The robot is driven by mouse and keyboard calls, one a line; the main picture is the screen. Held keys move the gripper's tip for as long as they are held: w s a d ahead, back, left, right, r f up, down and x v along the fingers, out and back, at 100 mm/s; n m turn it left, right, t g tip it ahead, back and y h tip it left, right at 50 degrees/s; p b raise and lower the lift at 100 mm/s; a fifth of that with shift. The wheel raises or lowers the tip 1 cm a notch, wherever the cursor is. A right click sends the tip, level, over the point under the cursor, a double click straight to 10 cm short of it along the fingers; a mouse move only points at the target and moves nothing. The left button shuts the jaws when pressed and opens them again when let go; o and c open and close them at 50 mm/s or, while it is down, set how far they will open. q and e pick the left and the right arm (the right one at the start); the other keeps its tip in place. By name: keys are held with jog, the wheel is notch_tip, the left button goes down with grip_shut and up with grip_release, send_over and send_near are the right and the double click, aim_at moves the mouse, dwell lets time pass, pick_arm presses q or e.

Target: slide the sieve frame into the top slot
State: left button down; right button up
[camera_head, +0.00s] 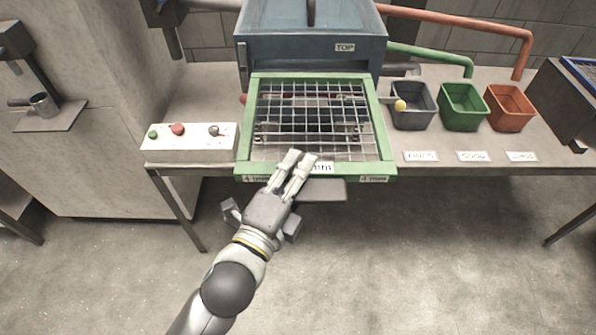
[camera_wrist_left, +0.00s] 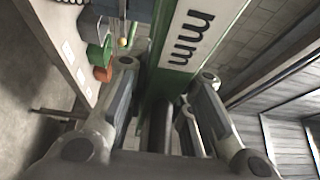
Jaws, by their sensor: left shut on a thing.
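The sieve frame (camera_head: 243,125) is green with a wire mesh and lies roughly level in front of the blue machine (camera_head: 310,48). My left gripper (camera_head: 296,165) is shut on the frame's near edge, beside a white label ending in "mm". In the left wrist view, my left gripper (camera_wrist_left: 165,100) has its fingers around the green edge (camera_wrist_left: 223,14) with the label. The slot opening is hidden behind the frame.
A white control box (camera_head: 190,142) with buttons sits left of the frame on the table. Grey (camera_head: 413,108), green (camera_head: 462,108) and orange (camera_head: 510,108) bins stand to the right. A yellow-tipped lever (camera_head: 400,105) sticks out close to the frame's right side.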

aim_at(314, 128)
pick_arm(q)
jog(key=w, duration=0.2)
jog(key=shift+w+r+p, duration=0.2)
jog(key=shift+w+p, duration=0.1)
jog(key=shift+p, duration=0.05)
jog(key=shift+w, duration=0.7)
jog(key=shift+p, duration=0.4)
jog(key=shift+p, duration=0.3)
dwell(0.6)
dwell(0.5)
